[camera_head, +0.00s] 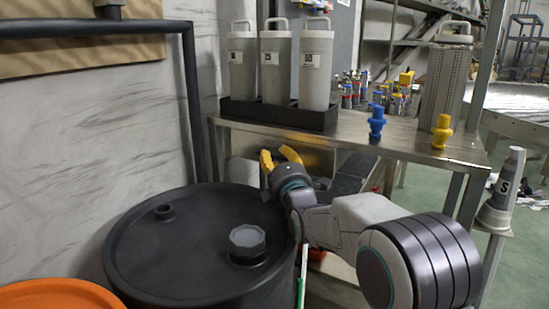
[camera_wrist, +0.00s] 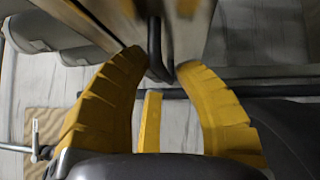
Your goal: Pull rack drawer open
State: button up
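The rack drawer (camera_head: 318,160) is a metal front below the tabletop of the rack in the head view, partly hidden behind my gripper. My gripper (camera_head: 279,156) has yellow fingers and is at the left part of this front. In the wrist view a dark bar-like handle (camera_wrist: 156,48) runs down between the two fingertips of my gripper (camera_wrist: 161,66). The fingers are spread, with the lower end of the handle between their tips. Whether either fingertip touches it is unclear. How far the drawer is out cannot be told.
A black drum (camera_head: 190,240) with a grey cap stands close on the left of my arm. The rack's tabletop (camera_head: 400,138) holds a black tray (camera_head: 275,115) with three canisters, plus blue and yellow fittings. A grey post (camera_head: 500,205) stands at the right.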

jog(key=shift+w+a+r, duration=0.1)
jog(key=shift+w+a, duration=0.05)
jog(key=shift+w, duration=0.5)
grip_shut()
